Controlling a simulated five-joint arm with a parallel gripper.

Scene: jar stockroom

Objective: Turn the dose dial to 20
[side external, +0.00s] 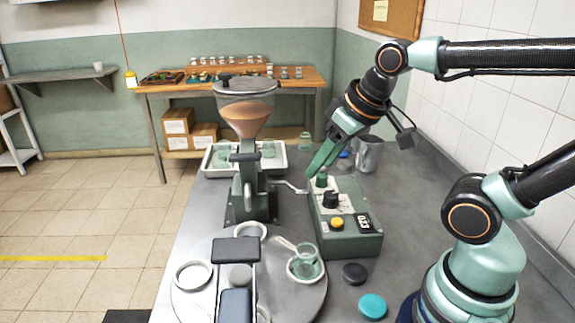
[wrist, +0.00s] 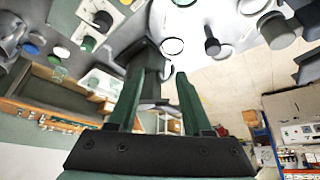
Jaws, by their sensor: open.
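A green control box (side external: 348,243) stands on the grey bench, with a black knob (side external: 330,200), a green knob (side external: 321,181), a yellow button (side external: 337,223) and a small dark display (side external: 364,223). I cannot tell which knob is the dose dial, and the scale markings and display figures are too small to read. In the wrist view the black knob (wrist: 103,20) and green knob (wrist: 88,44) sit upper left, outside the fingers. My gripper (side external: 316,170) is open and looks empty. Its fingers (wrist: 158,76) appear just above and behind the green knob in the side view; contact is unclear.
A mill with a brown funnel (side external: 248,118) stands left of the box. In front, a round turntable (side external: 305,300) carries a glass jar (side external: 306,262) and rings. A black lid (side external: 355,272) and teal lid (side external: 373,306) lie nearby. A metal jug (side external: 369,155) stands behind the box.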

